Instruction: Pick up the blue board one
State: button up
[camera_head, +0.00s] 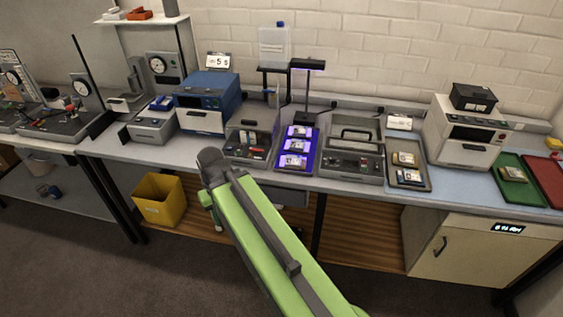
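Several small boards lie on the bench, and I cannot tell which is blue board one because their labels are too small to read. Three boards, the middle one here (297,146), lie in a column on a tray (281,160) under a lamp that casts blue-violet light. Two more boards, a rear one (405,158) and a front one (410,176), lie in a grey tray (424,184) to the right. Another board (513,169) lies in a green tray (514,196). My green arm rises from the bottom towards the bench; my gripper does not show.
A blue machine (208,91) and a fixture (153,127) with blue parts stand left of the lamp (308,65). A white machine (467,130) stands right. A yellow bin (160,199) is below the bench. A red tray (545,178) sits far right.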

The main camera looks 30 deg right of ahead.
aim_at(290, 162)
jog(key=u, duration=0.45)
jog(key=i, duration=0.9)
jog(key=z, duration=0.1)
